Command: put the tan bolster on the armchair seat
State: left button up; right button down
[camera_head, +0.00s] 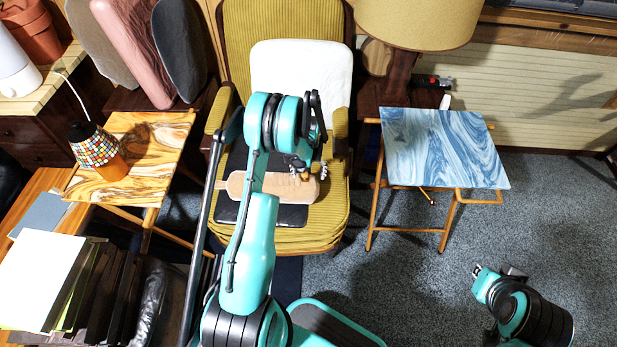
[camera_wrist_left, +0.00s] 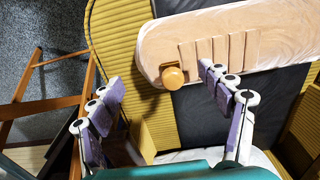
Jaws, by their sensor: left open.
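The tan bolster (camera_head: 270,188) lies lengthwise across a black pad (camera_head: 262,216) on the seat of the yellow corduroy armchair (camera_head: 307,240). In the left wrist view the bolster (camera_wrist_left: 205,45) shows a rounded end, several crosswise bands and a round brown knob (camera_wrist_left: 173,77) at its edge. My left gripper (camera_head: 303,165) is over the seat near the bolster's right part. Its spread fingers in the left wrist view (camera_wrist_left: 163,86) have nothing between them in grip. I cannot tell whether a finger touches the bolster. My right gripper (camera_head: 494,271) is above the carpet, far from the chair; its jaw opening is unclear.
A white cushion (camera_head: 300,75) leans on the chair back. A blue marbled folding table (camera_head: 445,148) stands right of the chair, and a wooden one (camera_head: 150,135) with a mosaic lamp (camera_head: 97,150) stands left. A large lampshade (camera_head: 418,22) is behind. Carpet at right is clear.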

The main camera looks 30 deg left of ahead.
pick_arm(q)
jog(key=s+d+r+m+t+p, duration=0.1)
jog(key=s+d+r, duration=0.15)
jog(key=r, duration=0.65)
jog(key=s+d+r+m+t, duration=0.1)
jog(key=d+r, duration=0.3)
jog(key=r, duration=0.6)
jog(key=s+d+r+m+t+p, duration=0.15)
jog(key=d+r, duration=0.25)
jog(key=r, duration=0.5)
jog(key=s+d+r+m+t, duration=0.1)
jog(key=s+d+r+t, duration=0.1)
jog(key=s, duration=0.6)
jog(key=s+d+r+m+t, duration=0.1)
jog(key=s+d+r, duration=0.3)
jog(key=s+d, duration=0.2)
jog(key=shift+s+d+t, duration=0.35)
jog(key=shift+s+d, duration=0.05)
jog(key=shift+s, duration=0.7)
jog(key=shift+r, duration=0.1)
